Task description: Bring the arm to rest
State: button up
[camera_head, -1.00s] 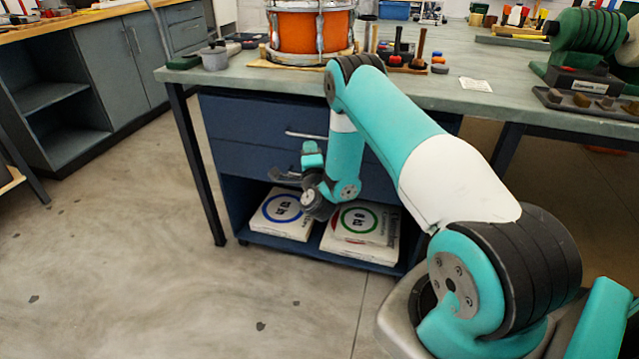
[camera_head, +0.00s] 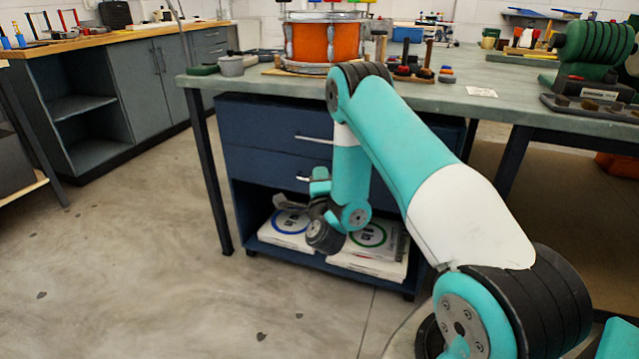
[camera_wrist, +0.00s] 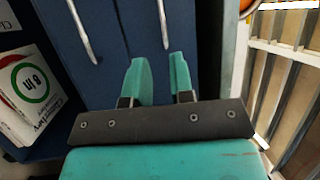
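My arm reaches from the lower right over the bench's front edge and bends down in front of the blue drawer cabinet (camera_head: 262,122). My gripper (camera_wrist: 158,65) shows two teal fingers standing apart in the wrist view, with nothing between them. Beyond the fingers are the blue drawer fronts and their metal handles. In the head view the gripper is small and partly hidden by my wrist, in front of the cabinet's lower part. I cannot tell how far it is from the drawers.
The bench top (camera_head: 225,82) carries an orange drum (camera_head: 322,42), a grey pot (camera_head: 231,66), and a green machine (camera_head: 590,50) at right. Boxes with a blue ring (camera_head: 285,225) and a green ring (camera_head: 368,235) lie on the cabinet's lower shelf. The floor at left is clear.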

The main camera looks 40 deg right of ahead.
dwell(0.3)
jog(key=w+a+r+n+t+y, duration=0.1)
jog(key=w+a+r+n+y, duration=0.3)
jog(key=a, duration=0.3)
jog(key=w+a+r+n+y, duration=0.1)
jog(key=a+r+n+y, duration=0.3)
jog(key=a+n+y, duration=0.25)
jog(key=s+a+r+n+g+y, duration=0.3)
jog(key=s+a+n+g+y, duration=0.15)
jog(key=a, duration=0.45)
jog(key=s+a+r+n+g+y, duration=0.35)
jog(key=s+a+n, duration=0.2)
jog(key=a, duration=0.25)
jog(key=s+r+n+g+h+p, duration=0.15)
jog(key=s+n+g, duration=0.4)
jog(key=s, duration=0.75)
jog(key=s+r+n+g+h, duration=0.15)
jog(key=s+n+g, duration=0.35)
jog(key=s, duration=0.8)
notch_tip(320, 180, up, 27)
jog(key=t+p, duration=0.1)
jog(key=p, duration=2.5)
jog(key=shift+w+a+n, duration=0.15)
jog(key=shift+w+n, duration=0.15)
jog(key=shift+w, duration=0.1)
jog(key=shift+y, duration=0.25)
